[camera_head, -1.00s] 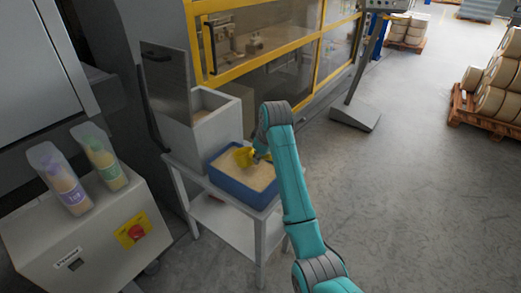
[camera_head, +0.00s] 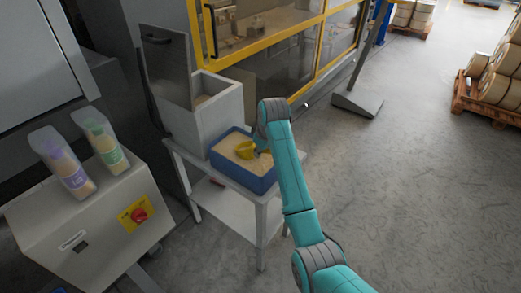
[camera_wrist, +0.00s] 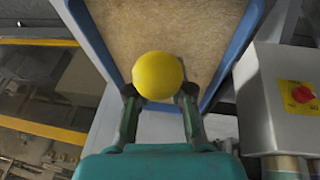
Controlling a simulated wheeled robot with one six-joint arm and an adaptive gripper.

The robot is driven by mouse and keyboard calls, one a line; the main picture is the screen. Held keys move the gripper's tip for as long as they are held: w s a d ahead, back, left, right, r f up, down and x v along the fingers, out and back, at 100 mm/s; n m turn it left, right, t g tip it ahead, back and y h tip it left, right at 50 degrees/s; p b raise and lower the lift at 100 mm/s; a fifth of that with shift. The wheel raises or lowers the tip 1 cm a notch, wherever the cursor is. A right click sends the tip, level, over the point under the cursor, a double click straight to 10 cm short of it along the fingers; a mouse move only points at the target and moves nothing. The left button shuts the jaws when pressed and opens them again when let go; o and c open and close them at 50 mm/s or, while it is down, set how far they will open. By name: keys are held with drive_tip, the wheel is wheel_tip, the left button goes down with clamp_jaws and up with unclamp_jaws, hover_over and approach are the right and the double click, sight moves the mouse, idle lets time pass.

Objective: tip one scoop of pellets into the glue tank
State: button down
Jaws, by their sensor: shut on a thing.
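A yellow scoop (camera_head: 245,150) is at the pellets in a blue tub (camera_head: 250,182) on a white stand. My gripper (camera_head: 262,148) is shut on the scoop, partly hidden by my arm in the head view. In the wrist view the rounded yellow scoop (camera_wrist: 158,76) sits between my gripper's fingers (camera_wrist: 160,100), in front of the tan pellets (camera_wrist: 190,25). How full the scoop is cannot be seen. A grey, open-topped tank (camera_head: 222,114) stands directly behind the tub, its dark lid (camera_head: 166,68) raised; its inside is mostly hidden.
A yellow-framed machine (camera_head: 270,52) is behind. A pedestal foot (camera_head: 357,102) stands to the right, with open floor beyond it.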

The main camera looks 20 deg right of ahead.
drive_tip(key=shift+f, duration=0.35)
drive_tip(key=shift+r, duration=0.1)
idle(0.4)
drive_tip(key=shift+r, duration=4.4)
